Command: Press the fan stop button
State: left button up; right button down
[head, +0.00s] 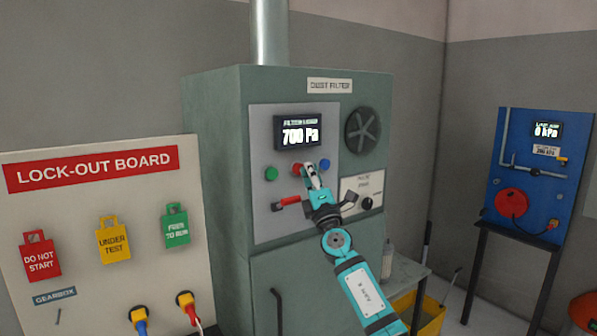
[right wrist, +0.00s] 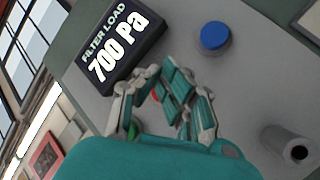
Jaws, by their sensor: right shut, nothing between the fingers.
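The grey-green dust filter cabinet (head: 219,150) has a panel with a green button (head: 271,174), a red button (head: 297,170) and a blue button (head: 324,165) under its display. No button label is legible, so red as fan stop is only likely. My right gripper (head: 311,172) is shut and empty, its tips at the panel beside the red button. In the right wrist view the fingers (right wrist: 160,80) partly cover the red button (right wrist: 154,97); I cannot tell whether they touch it. The blue button (right wrist: 215,36) is clear of them. My left gripper is not in view.
The display (head: 299,132) reads 700 Pa. A red-handled lever (head: 288,201) and a dark knob (head: 367,203) flank my right gripper. A lock-out board (head: 95,215) with tags stands at left, a blue panel (head: 520,180) at right.

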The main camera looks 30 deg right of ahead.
jog(key=shift+w+b, duration=0.35)
jog(key=shift+b, duration=0.1)
dwell(0.3)
jog(key=shift+s+p, duration=1.05)
jog(key=shift+s, duration=0.05)
